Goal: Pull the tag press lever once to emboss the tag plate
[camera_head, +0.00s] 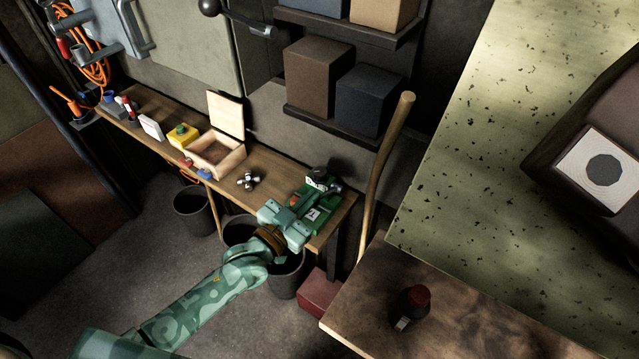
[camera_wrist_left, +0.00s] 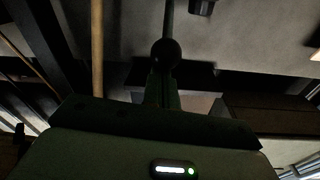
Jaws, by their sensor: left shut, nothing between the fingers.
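The green tag press (camera_head: 325,192) stands at the right end of the wooden bench, with dark parts on top. A pale plate with a dark mark (camera_head: 312,213) shows on its near side; I cannot tell if it is the tag plate. My left gripper (camera_head: 301,203) is shut and empty, reaching over the press and covering part of it. In the left wrist view a dark round knob on a rod (camera_wrist_left: 165,52), seemingly the press lever, lies just beyond the shut fingers (camera_wrist_left: 161,90). I cannot tell if they touch. My right gripper is not in view.
On the bench left of the press are a small metal knob-like part (camera_head: 248,181), an open wooden box (camera_head: 226,158) and a yellow box with a green button (camera_head: 183,134). A wooden pole (camera_head: 377,170) leans right of the press. Dark bins (camera_head: 193,212) stand below.

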